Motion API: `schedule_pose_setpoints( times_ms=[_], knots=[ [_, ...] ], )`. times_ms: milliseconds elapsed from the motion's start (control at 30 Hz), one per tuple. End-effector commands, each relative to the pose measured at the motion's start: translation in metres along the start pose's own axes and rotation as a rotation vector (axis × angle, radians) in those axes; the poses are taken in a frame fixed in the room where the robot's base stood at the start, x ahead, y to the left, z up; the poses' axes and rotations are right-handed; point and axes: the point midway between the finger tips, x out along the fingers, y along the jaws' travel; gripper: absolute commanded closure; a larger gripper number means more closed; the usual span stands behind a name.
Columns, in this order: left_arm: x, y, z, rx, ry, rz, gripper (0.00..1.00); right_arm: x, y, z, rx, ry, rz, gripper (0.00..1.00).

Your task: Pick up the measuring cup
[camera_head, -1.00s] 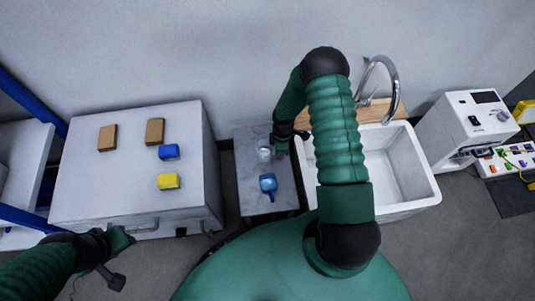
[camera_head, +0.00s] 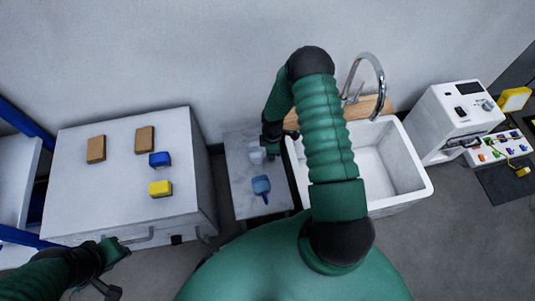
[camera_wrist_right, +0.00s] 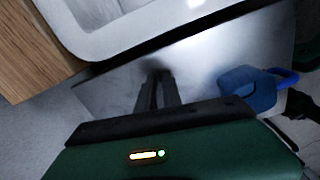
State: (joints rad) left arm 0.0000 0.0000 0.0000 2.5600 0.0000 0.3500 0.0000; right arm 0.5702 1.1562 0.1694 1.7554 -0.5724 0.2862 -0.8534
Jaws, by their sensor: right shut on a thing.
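A small clear, pale cup (camera_head: 256,154), which looks like the measuring cup, is on or just above the narrow grey table (camera_head: 247,207). My right gripper (camera_head: 272,151) is at its right side in the head view. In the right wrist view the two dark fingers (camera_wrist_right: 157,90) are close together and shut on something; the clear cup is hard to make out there. A blue cup-like scoop with a handle (camera_head: 261,186) sits nearer on the same table; it also shows in the right wrist view (camera_wrist_right: 249,91). My left gripper (camera_head: 120,249) is low at the left, its fingers unclear.
A white sink (camera_head: 400,150) with a tap (camera_head: 376,75) and wooden board (camera_head: 368,107) stands right of the table. A white cabinet (camera_head: 105,200) at left carries brown blocks (camera_head: 145,140), a blue block (camera_head: 160,159) and a yellow block (camera_head: 160,188). A white machine (camera_head: 455,115) stands far right.

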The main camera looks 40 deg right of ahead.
Motion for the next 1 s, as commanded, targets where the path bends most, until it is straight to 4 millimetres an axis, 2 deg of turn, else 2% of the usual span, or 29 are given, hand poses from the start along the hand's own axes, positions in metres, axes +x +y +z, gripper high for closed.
schedule_pose_setpoints(
  times_ms=[267,700,1000],
  knots=[
    [-0.015,0.000,-0.004,0.000,0.000,0.000,0.64,-0.024,0.000,0.000,0.000,0.000,0.001,1.00],
    [-0.043,0.000,-0.010,0.000,0.000,0.000,0.64,-0.077,-0.001,0.000,0.001,0.000,-0.001,1.00],
    [-0.052,0.000,-0.012,0.000,0.000,0.000,0.64,-0.096,-0.001,0.000,0.001,0.001,0.000,1.00]
  ],
)
